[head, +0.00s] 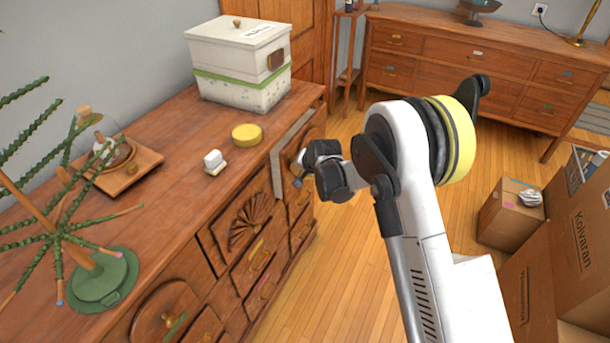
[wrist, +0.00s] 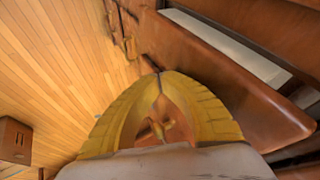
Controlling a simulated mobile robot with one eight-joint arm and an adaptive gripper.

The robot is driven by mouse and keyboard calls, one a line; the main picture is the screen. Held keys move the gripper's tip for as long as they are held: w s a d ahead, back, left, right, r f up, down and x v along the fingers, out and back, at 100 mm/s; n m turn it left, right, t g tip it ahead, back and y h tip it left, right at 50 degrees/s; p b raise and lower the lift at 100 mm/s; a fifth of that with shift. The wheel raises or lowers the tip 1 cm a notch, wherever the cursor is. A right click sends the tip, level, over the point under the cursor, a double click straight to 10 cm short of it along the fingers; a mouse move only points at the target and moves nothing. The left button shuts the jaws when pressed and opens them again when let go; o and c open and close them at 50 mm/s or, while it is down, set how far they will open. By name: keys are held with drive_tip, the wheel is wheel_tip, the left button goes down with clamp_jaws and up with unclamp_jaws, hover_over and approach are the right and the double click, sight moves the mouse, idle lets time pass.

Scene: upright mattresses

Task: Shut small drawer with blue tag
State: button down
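A small drawer (head: 296,152) at the far end of the near wooden dresser is pulled out, its pale inside showing. In the wrist view, its brown front (wrist: 215,62) and white inside slant across the upper right. A small bluish spot shows near my gripper (head: 304,168) by this drawer; I cannot tell for certain that it is the drawer's tag. My gripper is at the outer side of the open drawer's front. In the wrist view, its yellow fingers (wrist: 158,78) meet at the tips, with brown wood and a brass-coloured part seen between them. I see nothing clearly gripped.
A white box (head: 235,75), a yellow round tin (head: 247,134), a small white object (head: 214,162) and a green stand (head: 105,280) are on the dresser top. Cartons (head: 510,215) stand right; floor between is clear.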

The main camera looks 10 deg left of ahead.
sight(289, 168)
drive_tip(key=a, duration=0.1)
drive_tip(key=w+a, duration=0.1)
drive_tip(key=a, duration=0.2)
drive_tip(key=shift+w, duration=0.25)
drive_tip(key=shift+d, duration=0.15)
